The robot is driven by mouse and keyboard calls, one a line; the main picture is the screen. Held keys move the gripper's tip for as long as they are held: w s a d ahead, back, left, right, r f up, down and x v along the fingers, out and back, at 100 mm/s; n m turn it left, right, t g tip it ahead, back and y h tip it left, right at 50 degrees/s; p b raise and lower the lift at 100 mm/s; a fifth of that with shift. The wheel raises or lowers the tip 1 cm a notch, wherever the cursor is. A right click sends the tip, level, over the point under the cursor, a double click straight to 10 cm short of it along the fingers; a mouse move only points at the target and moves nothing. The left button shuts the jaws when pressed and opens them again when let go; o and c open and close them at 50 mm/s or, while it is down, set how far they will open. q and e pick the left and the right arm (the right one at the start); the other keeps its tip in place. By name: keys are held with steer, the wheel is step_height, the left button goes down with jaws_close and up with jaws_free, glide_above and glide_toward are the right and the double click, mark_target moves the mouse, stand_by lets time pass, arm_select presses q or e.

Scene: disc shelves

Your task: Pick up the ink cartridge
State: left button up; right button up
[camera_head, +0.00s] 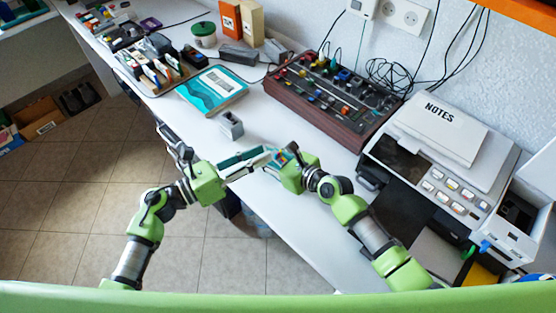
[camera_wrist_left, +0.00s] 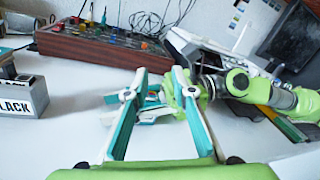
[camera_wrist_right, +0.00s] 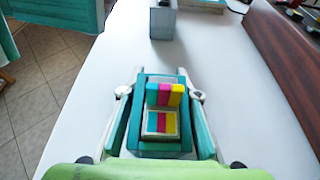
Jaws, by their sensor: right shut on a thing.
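A colour ink cartridge (camera_wrist_right: 162,122) with cyan, magenta and yellow stripes sits between the fingers of my right gripper (camera_wrist_right: 160,82), which is shut on it. In the head view my right gripper (camera_head: 277,158) is over the front part of the desk, its fingers partly hidden. My left gripper (camera_head: 262,158) reaches in from the left, close to the right one. Its fingers are apart and empty in the left wrist view (camera_wrist_left: 160,78), with my right gripper beyond them. A grey black-ink cartridge (camera_head: 231,126), labelled "BLACK" in the left wrist view (camera_wrist_left: 22,97), stands on the desk apart from both grippers.
A dark red mixer box (camera_head: 325,105) with knobs stands at the back. A printer (camera_head: 440,170) with a "NOTES" pad stands on the right. A teal book (camera_head: 211,91) lies at the back left. The white desk between the book and printer is mostly clear.

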mark_target(275, 156)
arm_select(q)
steer(key=s+a+f+t, duration=0.1)
steer(key=s+a+f+m+t+y, duration=0.1)
steer(key=f, duration=0.1)
steer(key=s+a+f+m+t+y, duration=0.1)
steer(key=shift+f, duration=0.25)
steer(key=x, duration=0.6)
steer(key=shift+f, duration=0.1)
steer(key=x, duration=0.5)
steer(key=shift+w+d+f, duration=0.15)
steer(key=shift+d+f, duration=0.1)
steer(key=shift+d, duration=0.1)
jaws_close()
